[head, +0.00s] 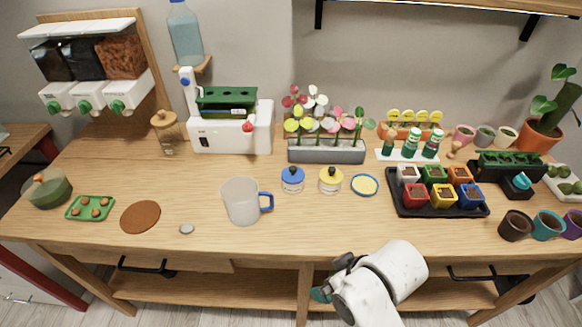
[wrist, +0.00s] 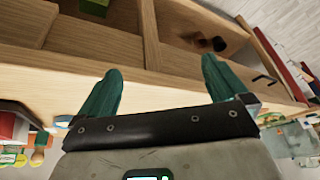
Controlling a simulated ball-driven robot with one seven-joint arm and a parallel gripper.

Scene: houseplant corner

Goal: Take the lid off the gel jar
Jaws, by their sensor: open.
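Two small glass jars stand side by side at mid-table in the head view. One has a blue knobbed lid (head: 292,174) and the other a yellow knobbed lid (head: 330,174); both lids are on. I cannot tell which is the gel jar. My gripper (head: 322,292) is in front of the table and below its top, well apart from both jars. In the wrist view my gripper (wrist: 163,85) has its two teal fingers spread, with nothing between them. The jars cannot be made out in the wrist view.
A blue-rimmed round dish (head: 364,185) lies right of the jars, and a mug (head: 241,202) stands to their left. Behind is a grey flower planter (head: 326,153). A black tray (head: 440,211) of coloured pots is at right. The table front below the jars is clear.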

